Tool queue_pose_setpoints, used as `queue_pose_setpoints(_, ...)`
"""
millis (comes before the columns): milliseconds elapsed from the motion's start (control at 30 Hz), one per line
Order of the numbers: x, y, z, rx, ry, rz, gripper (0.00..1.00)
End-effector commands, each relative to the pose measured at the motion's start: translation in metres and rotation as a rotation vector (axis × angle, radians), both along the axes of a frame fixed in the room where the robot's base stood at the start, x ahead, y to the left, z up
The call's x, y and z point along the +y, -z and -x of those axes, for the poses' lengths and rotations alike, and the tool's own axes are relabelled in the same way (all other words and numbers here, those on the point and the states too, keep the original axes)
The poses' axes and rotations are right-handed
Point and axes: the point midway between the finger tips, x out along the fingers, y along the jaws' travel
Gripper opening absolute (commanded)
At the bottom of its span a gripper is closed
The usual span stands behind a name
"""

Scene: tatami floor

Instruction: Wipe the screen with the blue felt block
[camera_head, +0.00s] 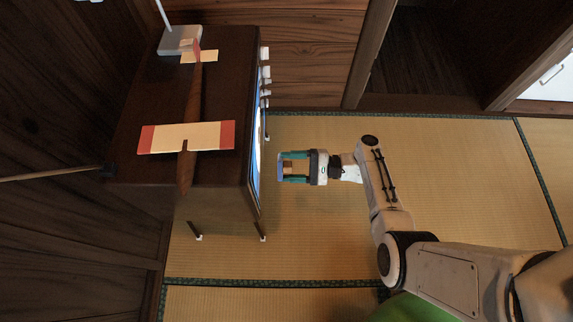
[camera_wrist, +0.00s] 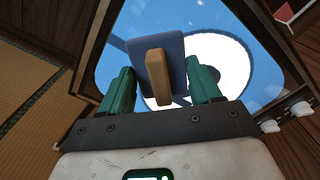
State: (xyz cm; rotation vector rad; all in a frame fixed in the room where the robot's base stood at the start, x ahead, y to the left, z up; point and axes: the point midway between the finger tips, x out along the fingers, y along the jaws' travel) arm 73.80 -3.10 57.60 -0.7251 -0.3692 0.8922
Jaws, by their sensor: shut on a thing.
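The screen (camera_head: 256,165) is on the right face of a dark wooden television cabinet (camera_head: 225,100), seen nearly edge-on in the head view. In the wrist view the screen (camera_wrist: 215,22) is lit light blue, with a large white round patch, darker blue-grey bands and small pale specks. My gripper (camera_head: 281,167) is shut on the blue felt block (camera_wrist: 177,60), its green fingers on either side of the block's tan wooden handle (camera_wrist: 157,76). The block is in front of the screen, with a small gap between them in the head view. The block hides part of the screen.
A model plane (camera_head: 205,137) with cream and red wings lies on the cabinet top, near a grey box with an antenna (camera_head: 180,40). Pale knobs (camera_head: 265,72) stick out beside the screen. The tatami floor (camera_head: 330,225) around my arm is clear.

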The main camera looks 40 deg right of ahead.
Motion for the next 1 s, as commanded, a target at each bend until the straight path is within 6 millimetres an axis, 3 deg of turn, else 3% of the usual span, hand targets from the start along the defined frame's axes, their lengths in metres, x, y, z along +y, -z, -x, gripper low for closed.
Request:
queue_pose_setpoints(267, -0.003, 0.000, 0.002, 0.000, 0.001, 0.000, 0.39)
queue_pose_setpoints(600, -0.023, 0.000, 0.016, -0.001, 0.001, 0.001, 0.39)
queue_pose_setpoints(1000, -0.024, 0.000, 0.017, 0.000, 0.000, 0.000, 0.39)
